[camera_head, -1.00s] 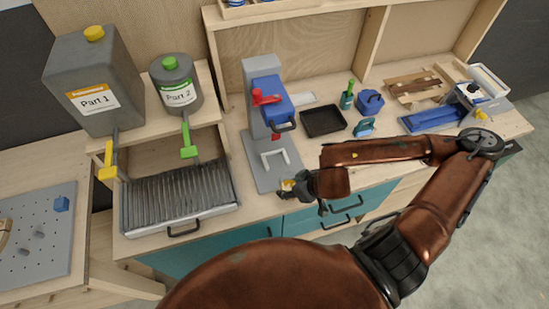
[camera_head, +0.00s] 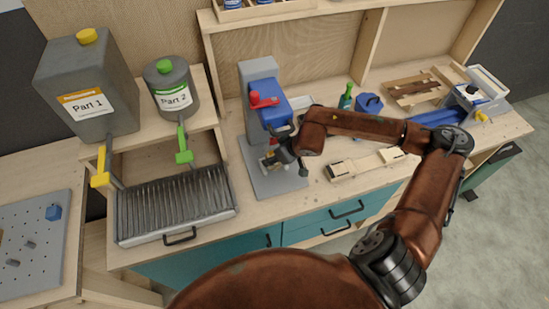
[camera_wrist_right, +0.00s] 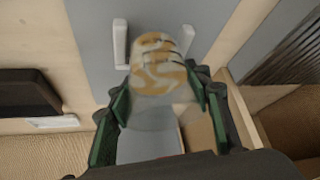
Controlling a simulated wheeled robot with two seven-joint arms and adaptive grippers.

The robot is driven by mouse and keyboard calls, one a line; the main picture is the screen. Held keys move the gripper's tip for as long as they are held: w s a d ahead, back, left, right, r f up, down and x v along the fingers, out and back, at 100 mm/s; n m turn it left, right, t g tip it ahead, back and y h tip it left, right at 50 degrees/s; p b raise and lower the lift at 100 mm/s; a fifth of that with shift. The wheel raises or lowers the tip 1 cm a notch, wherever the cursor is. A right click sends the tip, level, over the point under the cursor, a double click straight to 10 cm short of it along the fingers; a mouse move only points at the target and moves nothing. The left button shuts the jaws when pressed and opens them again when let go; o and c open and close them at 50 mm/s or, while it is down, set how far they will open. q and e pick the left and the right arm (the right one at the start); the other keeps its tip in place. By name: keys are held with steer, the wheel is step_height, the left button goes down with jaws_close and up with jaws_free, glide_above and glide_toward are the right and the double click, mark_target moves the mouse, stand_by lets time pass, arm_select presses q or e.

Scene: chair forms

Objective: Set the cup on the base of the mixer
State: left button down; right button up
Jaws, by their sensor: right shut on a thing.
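The mixer (camera_head: 272,98) has a blue head, a red lever and a flat grey base (camera_head: 287,184). My right gripper (camera_head: 276,160) is over the base, below the mixer head. It is shut on the cup, a clear cup (camera_wrist_right: 156,72) with tan swirled contents, seen between the green-edged fingers (camera_wrist_right: 160,110) in the right wrist view. The base's white bracket shows two prongs (camera_wrist_right: 120,43) there, beyond the cup and to either side of it. I cannot tell whether the cup touches the base. My left gripper is not in view.
A ribbed tray (camera_head: 178,205) stands left of the mixer, below the Part 1 container (camera_head: 88,85) and the Part 2 container (camera_head: 172,90). My right forearm crosses over the bench right of the mixer. A green bottle (camera_head: 346,97) stands behind it.

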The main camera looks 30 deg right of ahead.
steer(key=shift+w+f, duration=0.1)
steer(key=shift+f, duration=0.65)
steer(key=shift+f, duration=0.2)
steer(key=o, duration=0.9)
steer(key=shift+r, duration=0.1)
steer(key=shift+r, duration=0.1)
steer(key=shift+d+r, duration=0.1)
steer(key=shift+r, duration=0.15)
steer(key=v, duration=0.7)
steer(key=shift+f, duration=0.1)
